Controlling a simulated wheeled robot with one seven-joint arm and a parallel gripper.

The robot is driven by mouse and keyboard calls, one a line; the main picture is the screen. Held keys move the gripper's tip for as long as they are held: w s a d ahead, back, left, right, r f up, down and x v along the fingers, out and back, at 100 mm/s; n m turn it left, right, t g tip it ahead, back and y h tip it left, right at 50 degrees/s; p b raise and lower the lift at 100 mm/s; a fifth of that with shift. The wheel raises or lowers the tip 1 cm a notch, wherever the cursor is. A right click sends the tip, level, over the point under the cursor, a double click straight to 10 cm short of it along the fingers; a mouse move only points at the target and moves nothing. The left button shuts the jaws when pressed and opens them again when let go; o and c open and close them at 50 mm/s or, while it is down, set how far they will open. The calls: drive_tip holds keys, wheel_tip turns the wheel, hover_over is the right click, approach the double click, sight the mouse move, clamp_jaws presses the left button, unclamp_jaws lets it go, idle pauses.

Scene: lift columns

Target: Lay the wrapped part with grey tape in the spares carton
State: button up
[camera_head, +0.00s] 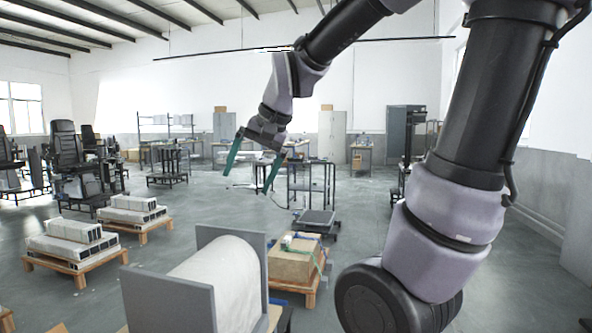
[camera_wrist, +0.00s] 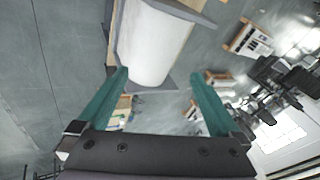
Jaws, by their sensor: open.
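My gripper (camera_head: 251,165) is raised in the air over the hall floor in the head view, its green fingers spread and nothing between them. In the wrist view my gripper (camera_wrist: 160,73) also shows open and empty. A cardboard carton (camera_head: 290,268) sits on a wooden pallet, below and beyond the arm. A small pale and green item (camera_head: 287,241) is at its top; I cannot tell whether it is inside or on top. I cannot make out grey tape on anything, so the wrapped part is not identifiable. Whether this carton is the spares carton is unclear.
A large white roll (camera_head: 222,283) between grey end plates stands in front; it also shows in the wrist view (camera_wrist: 152,45). Loaded pallets (camera_head: 72,250) are at left. A dark cart (camera_head: 311,180) stands behind. Open floor (camera_head: 190,205) lies between.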

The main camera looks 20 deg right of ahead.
drive_tip(key=s+d+r+t+h, duration=0.1)
drive_tip(key=s+d+t, duration=0.1)
drive_tip(key=s+d, duration=0.5)
drive_tip(key=shift+s+d+r+n, duration=0.15)
drive_tip(key=shift+s+r+n, duration=0.25)
drive_tip(key=shift+s, duration=0.55)
